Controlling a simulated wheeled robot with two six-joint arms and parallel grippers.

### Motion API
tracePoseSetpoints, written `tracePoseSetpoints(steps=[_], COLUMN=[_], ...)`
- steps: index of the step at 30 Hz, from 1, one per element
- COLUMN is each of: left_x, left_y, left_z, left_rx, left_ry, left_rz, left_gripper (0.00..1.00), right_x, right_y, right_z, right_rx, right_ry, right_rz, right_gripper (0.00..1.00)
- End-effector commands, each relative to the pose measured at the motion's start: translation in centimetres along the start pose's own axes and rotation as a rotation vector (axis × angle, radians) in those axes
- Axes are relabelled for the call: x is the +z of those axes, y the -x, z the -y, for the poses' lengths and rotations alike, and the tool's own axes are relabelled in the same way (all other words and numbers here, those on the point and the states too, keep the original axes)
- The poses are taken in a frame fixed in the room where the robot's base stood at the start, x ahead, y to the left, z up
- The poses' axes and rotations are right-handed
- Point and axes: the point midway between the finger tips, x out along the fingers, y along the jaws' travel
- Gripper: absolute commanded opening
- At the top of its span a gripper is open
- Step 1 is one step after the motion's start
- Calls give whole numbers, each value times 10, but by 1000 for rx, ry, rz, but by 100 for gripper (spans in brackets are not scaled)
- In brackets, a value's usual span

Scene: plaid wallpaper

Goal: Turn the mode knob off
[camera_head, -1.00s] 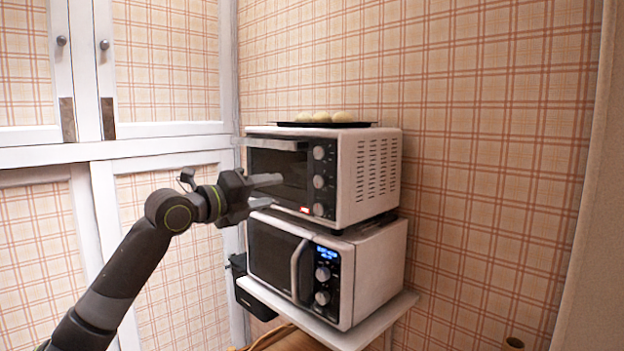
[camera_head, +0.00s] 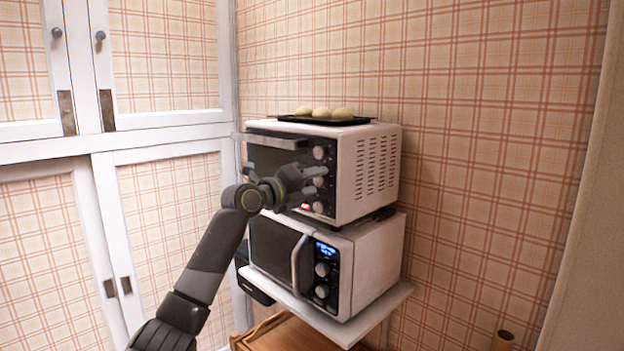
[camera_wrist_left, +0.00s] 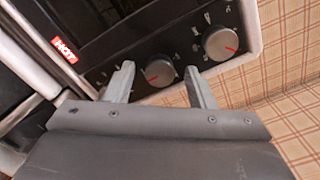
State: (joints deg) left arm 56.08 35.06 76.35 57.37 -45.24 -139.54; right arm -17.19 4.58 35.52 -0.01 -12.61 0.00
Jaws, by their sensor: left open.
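The toaster oven (camera_head: 375,170) stands on top of a microwave, with a vertical row of knobs on its front panel. The top knob (camera_head: 319,152) shows clear in the head view. My left gripper (camera_head: 318,179) is open in front of the panel at the middle knob. In the left wrist view its two fingers (camera_wrist_left: 157,72) lie either side of the middle knob (camera_wrist_left: 160,76); I cannot tell whether they touch it. This knob and the top knob (camera_wrist_left: 221,43) carry red pointer marks. The bottom knob (camera_head: 318,207) shows below the gripper. Knob labels are too small to read.
A red HOT sign (camera_wrist_left: 64,50) is lit on the oven. The microwave (camera_head: 375,262) with a blue display sits below on a white shelf (camera_head: 385,310). A dark tray (camera_head: 285,118) with pale buns (camera_head: 321,112) lies on the oven. White cabinets (camera_head: 160,125) stand left.

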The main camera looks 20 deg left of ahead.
Motion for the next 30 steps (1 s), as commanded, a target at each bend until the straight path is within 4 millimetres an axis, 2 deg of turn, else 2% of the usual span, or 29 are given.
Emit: tracePoseSetpoints(steps=[7,18,30], left_x=[0,0,-1], left_y=[-1,0,0], left_z=[0,0,-2], left_rx=[0,0,0], left_ry=[0,0,88], left_rz=[0,1,1], left_gripper=[50,6,6], right_x=[0,0,1], right_y=[0,0,-6], right_z=[0,0,1], right_rx=[0,0,0], right_ry=[0,0,0], right_rz=[0,0,0], right_gripper=[36,36,36])
